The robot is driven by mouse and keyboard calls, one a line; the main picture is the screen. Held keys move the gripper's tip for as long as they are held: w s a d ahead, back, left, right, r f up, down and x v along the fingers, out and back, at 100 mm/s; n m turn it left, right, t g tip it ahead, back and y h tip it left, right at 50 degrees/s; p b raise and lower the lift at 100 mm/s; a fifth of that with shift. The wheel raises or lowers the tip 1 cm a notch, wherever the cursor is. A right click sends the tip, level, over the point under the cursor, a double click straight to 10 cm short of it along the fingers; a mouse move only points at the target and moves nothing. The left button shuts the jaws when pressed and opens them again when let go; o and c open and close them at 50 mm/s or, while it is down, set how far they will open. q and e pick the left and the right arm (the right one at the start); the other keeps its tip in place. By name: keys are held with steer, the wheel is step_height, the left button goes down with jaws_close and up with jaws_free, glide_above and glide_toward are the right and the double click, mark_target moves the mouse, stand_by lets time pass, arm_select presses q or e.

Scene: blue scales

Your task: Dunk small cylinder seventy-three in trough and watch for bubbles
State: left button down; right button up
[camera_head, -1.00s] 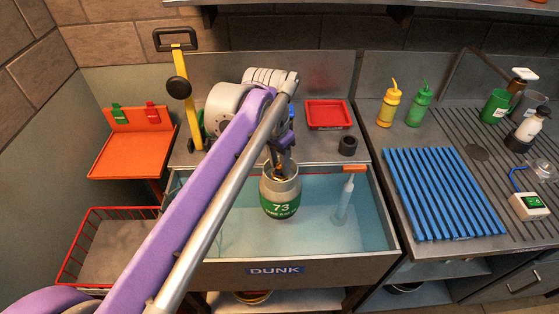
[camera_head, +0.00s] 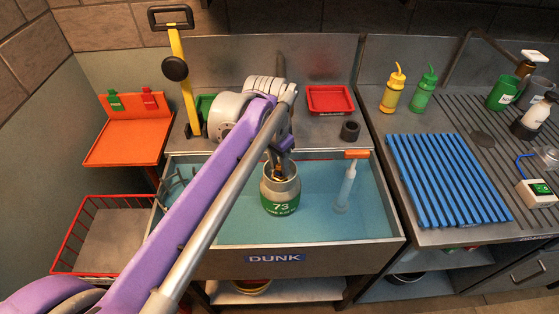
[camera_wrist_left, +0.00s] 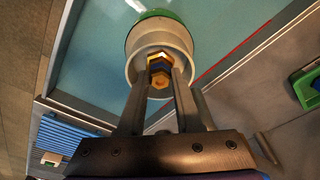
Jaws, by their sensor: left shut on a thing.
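Small cylinder seventy-three (camera_head: 281,196) is a grey bottle with a green band reading 73. It is upright over or in the trough (camera_head: 340,258), which is labelled DUNK and holds blue water. I cannot tell how deep its base sits. My left gripper (camera_head: 279,168) reaches down from above and is shut on the brass valve at the cylinder's top. In the left wrist view the two fingers (camera_wrist_left: 160,88) close on the valve (camera_wrist_left: 159,68) inside the cylinder's collar (camera_wrist_left: 135,72). No bubbles are visible. My right gripper is out of view.
An upright clear tube with an orange top (camera_head: 346,185) stands in the trough, right of the cylinder. A blue slatted rack (camera_head: 446,180) lies on the right counter. An orange shelf (camera_head: 128,142) and a red wire basket (camera_head: 110,235) are at left. A red tray (camera_head: 330,99) sits behind.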

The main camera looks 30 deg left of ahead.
arm_select(q)
steer(key=shift+f+b, duration=3.85)
steer(key=shift+f, duration=3.55)
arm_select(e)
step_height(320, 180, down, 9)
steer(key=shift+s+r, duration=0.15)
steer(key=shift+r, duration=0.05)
